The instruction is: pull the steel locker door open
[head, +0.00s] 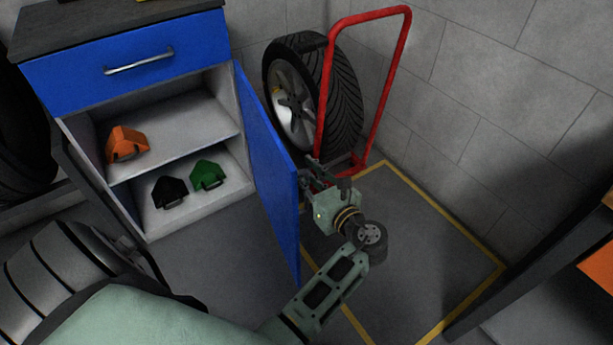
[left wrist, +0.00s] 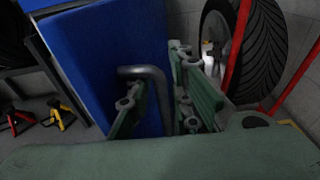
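The blue locker door (head: 268,165) stands swung open on the right side of the cabinet, which has a pale interior (head: 190,120). Its outer face (left wrist: 105,60) fills the left middle of the left wrist view. A grey bar handle (left wrist: 164,100) stands out from that face. My left gripper (head: 322,180) is on the outer side of the door. In the left wrist view its two green fingers (left wrist: 160,95) stand on either side of the handle bar, with gaps showing, so it looks open around it. My right gripper is not in view.
An orange block (head: 125,144) sits on the cabinet's shelf, with a black block (head: 169,191) and a green block (head: 207,175) below. A closed blue drawer (head: 75,80) is above. A red hand truck (head: 322,100) and a tyre (head: 345,105) stand behind the door, near the wall.

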